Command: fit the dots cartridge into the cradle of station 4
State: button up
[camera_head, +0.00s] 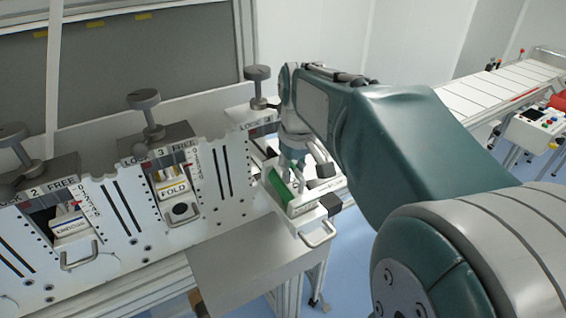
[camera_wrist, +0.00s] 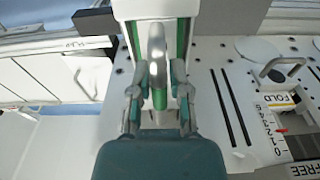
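A white and green cartridge (camera_head: 283,188) is at the pulled-out cradle (camera_head: 308,217) of the rightmost station, which I take to be station 4. I cannot read the cartridge's label. In the wrist view, the cartridge (camera_wrist: 180,38) shows green strips and a grey bar-like grip. My gripper (camera_head: 306,166) is over the cartridge from above. In the wrist view, the fingers of my gripper (camera_wrist: 158,85) are close on both sides of the grey bar and look shut on it. My arm and fingers hide part of the station. Whether the cartridge is seated in the cradle cannot be told.
The station 4 knob (camera_head: 258,73) stands behind my gripper. A grey plate (camera_head: 255,255) juts out below. A conveyor (camera_head: 495,95) is far right.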

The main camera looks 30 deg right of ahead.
jog(key=shift+o, duration=0.2)
jog(key=shift+r, duration=0.25)
notch_tip(320, 180, up, 12)
jog(key=s, duration=0.1)
jog(key=s+a+f+t, duration=0.2)
jog(key=s+a+f, duration=0.3)
jog(key=f, duration=0.2)
jog(key=s+a+f+t, duration=0.2)
jog(key=s+a+f, duration=0.3)
jog(key=f, duration=0.3)
jog(key=shift+s+a+f, duration=0.15)
jog(key=shift+s+a, duration=0.2)
jog(key=shift+s, duration=0.35)
jog(key=shift+o, duration=0.6)
jog(key=shift+d+m, duration=0.15)
jog(key=shift+m, duration=0.15)
